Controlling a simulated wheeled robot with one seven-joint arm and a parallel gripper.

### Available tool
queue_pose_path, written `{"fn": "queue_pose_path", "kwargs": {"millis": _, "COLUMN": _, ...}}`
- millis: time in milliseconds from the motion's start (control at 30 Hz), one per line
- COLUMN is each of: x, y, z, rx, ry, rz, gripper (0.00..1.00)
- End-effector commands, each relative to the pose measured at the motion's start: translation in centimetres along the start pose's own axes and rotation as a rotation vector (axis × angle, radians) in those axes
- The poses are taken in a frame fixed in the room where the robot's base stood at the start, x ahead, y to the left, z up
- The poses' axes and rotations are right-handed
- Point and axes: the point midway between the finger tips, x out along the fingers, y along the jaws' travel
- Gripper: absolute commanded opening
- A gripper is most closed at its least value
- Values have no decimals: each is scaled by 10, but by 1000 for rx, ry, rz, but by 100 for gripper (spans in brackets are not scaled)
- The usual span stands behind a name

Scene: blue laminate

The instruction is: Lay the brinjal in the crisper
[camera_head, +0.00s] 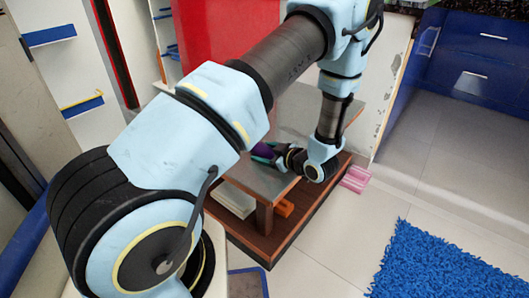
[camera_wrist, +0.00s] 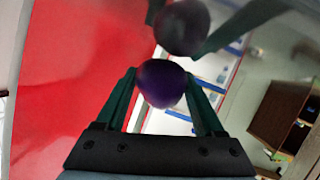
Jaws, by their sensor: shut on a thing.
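The brinjal (camera_wrist: 161,83) is dark purple and rounded in the wrist view, between the two green fingers of my gripper (camera_wrist: 160,92). My gripper is shut on it. A dark round reflection of it shows just above it on a shiny grey surface. In the head view the purple brinjal (camera_head: 264,150) shows small at my gripper (camera_head: 266,155), low over the grey tabletop (camera_head: 258,178). I cannot tell whether it touches the top. I see nothing that I can surely name as the crisper.
The low wooden table has a lower shelf (camera_head: 262,246) with a pale box (camera_head: 232,199) and an orange thing (camera_head: 284,208). A pink box (camera_head: 355,178) is beside the table. A blue rug (camera_head: 440,262) lies right. Blue cabinets (camera_head: 470,60) stand at the back right.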

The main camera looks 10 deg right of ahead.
Motion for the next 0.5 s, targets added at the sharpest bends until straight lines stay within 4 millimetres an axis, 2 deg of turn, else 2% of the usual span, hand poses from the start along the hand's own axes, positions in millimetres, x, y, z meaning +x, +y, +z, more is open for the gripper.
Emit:
{"fn": "queue_pose_path", "kwargs": {"millis": 67, "x": 1, "y": -1, "z": 3, "rx": 0, "ry": 1, "rz": 0, "gripper": 6}}
{"fn": "queue_pose_path", "kwargs": {"millis": 100, "x": 1, "y": -1, "z": 3, "rx": 0, "ry": 0, "rz": 0, "gripper": 72}}
{"fn": "queue_pose_path", "kwargs": {"millis": 333, "x": 1, "y": -1, "z": 2, "rx": 0, "ry": 0, "rz": 0, "gripper": 98}}
{"fn": "queue_pose_path", "kwargs": {"millis": 500, "x": 1, "y": -1, "z": 2, "rx": 0, "ry": 0, "rz": 0, "gripper": 100}}
